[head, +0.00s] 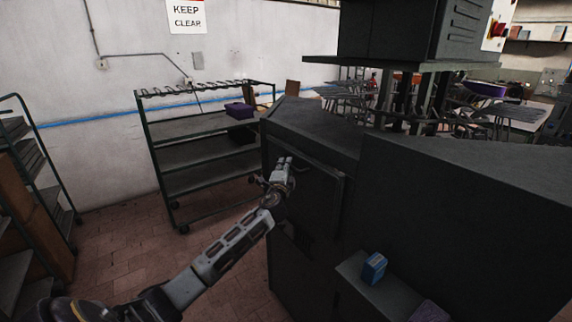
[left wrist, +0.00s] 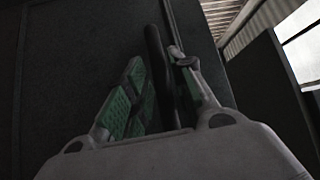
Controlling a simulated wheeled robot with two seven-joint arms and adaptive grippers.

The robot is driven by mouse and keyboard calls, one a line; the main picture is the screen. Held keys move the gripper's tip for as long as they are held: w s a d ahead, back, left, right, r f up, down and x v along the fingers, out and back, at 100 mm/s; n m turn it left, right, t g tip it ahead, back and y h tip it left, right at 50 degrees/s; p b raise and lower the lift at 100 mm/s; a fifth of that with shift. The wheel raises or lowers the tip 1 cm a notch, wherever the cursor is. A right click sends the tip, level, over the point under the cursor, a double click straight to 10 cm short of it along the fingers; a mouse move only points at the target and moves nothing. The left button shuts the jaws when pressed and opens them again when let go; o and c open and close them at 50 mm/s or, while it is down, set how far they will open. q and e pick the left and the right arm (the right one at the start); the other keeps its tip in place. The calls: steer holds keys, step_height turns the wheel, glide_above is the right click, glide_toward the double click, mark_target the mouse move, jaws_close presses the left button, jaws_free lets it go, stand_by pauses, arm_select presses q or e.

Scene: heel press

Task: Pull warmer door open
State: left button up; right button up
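The warmer door (head: 322,200) is a dark panel on the left face of the dark grey cabinet, and it looks closed or nearly so. My left gripper (head: 284,161) is at the upper left part of this door. In the left wrist view, a dark bar-like handle (left wrist: 158,62) runs between the two green-padded fingers of my left gripper (left wrist: 157,72). Its fingers look apart, with a gap beside the bar; firm contact cannot be seen. In the head view the handle is hard to make out against the dark door. My right gripper is not in view.
The dark cabinet (head: 460,200) fills the right side, with a ledge bearing a small blue box (head: 374,268). Another rack (head: 30,200) is at far left. The tiled floor between is clear.

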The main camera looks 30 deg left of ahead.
arm_select(q)
steer(key=shift+x, duration=0.75)
jaws_close()
